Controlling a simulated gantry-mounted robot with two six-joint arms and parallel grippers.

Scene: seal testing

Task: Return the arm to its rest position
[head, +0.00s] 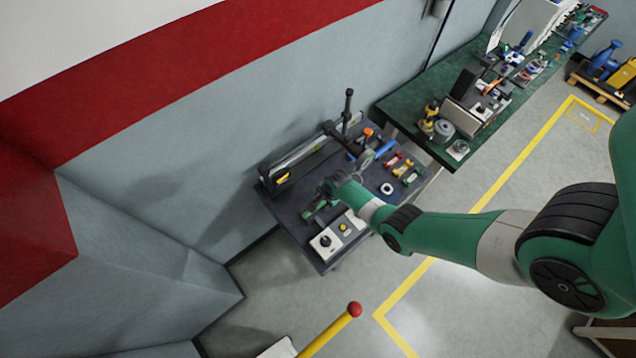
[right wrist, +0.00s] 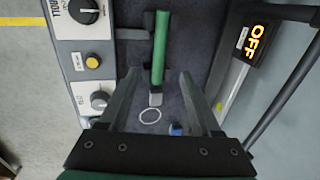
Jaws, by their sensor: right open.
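My right arm comes in from the right in the head view and reaches over a dark work table (head: 300,240) against the wall. My right gripper (right wrist: 158,85) is open in the right wrist view, with its two fingers apart. A green rod with a silver end (right wrist: 158,55) lies ahead of and between the fingers. I cannot tell whether the fingers touch it. A white ring mark (right wrist: 150,115) shows on the dark surface between the fingers, with a small blue piece (right wrist: 176,129) near the right finger. In the head view the wrist hides part of the table. My left gripper is not in view.
A control box with knobs (right wrist: 83,50) is left of the fingers; a panel reading OFF (right wrist: 257,42) is to the right. A black post (head: 348,105) stands at the table's back. A green bench (head: 405,105) holds tools. A red-tipped yellow pole (head: 335,330) stands in front.

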